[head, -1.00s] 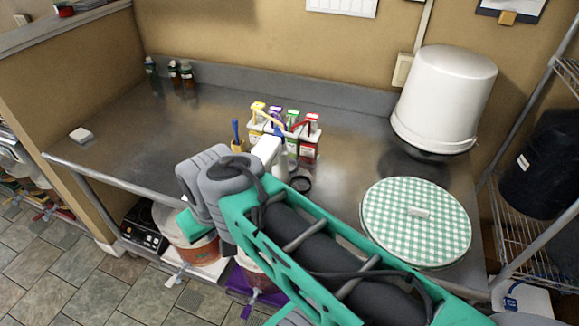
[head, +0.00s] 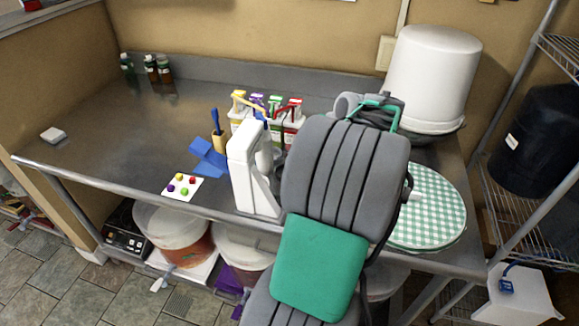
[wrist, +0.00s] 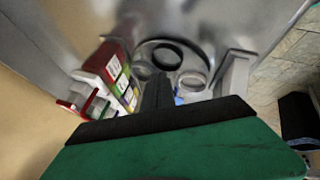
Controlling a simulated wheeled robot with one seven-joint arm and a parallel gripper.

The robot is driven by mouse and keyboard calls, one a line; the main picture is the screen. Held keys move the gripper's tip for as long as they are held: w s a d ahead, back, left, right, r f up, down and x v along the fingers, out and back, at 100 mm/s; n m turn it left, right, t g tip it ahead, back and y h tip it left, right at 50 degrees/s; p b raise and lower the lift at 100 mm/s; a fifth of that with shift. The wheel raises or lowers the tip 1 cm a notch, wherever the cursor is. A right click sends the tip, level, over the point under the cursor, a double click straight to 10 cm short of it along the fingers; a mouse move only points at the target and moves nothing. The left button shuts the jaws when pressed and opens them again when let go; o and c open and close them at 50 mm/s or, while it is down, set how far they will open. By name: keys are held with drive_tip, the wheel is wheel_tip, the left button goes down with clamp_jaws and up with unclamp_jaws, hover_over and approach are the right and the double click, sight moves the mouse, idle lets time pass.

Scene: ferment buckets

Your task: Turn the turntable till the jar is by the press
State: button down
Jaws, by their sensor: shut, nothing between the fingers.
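In the wrist view a low grey round plate, which looks like the turntable (wrist: 207,43), lies on the steel counter with a black ring (wrist: 166,56) at it. Beside the black ring is a pale round rim with blue below, apparently the jar (wrist: 190,86). A white upright device, probably the press (wrist: 233,72), stands to the right; in the head view a white upright body (head: 248,168) stands left of my arm. My gripper (wrist: 158,90) is shut and empty, its dark fingers near the pale rim; contact is unclear. In the head view my arm hides turntable and jar.
A carrier of colour-labelled bottles (wrist: 107,72) stands close on the wall side. A green-checked round cover (head: 432,205) and a white bucket (head: 433,75) are at the right. A dotted card (head: 183,187) and blue piece (head: 208,158) lie left. The counter's left is mostly clear.

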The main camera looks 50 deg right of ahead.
drive_tip(key=shift+n, duration=0.3)
drive_tip(key=p+x, duration=0.1)
drive_tip(key=x, duration=0.9)
drive_tip(key=shift+w+r+p, duration=0.1)
drive_tip(key=shift+p, duration=0.25)
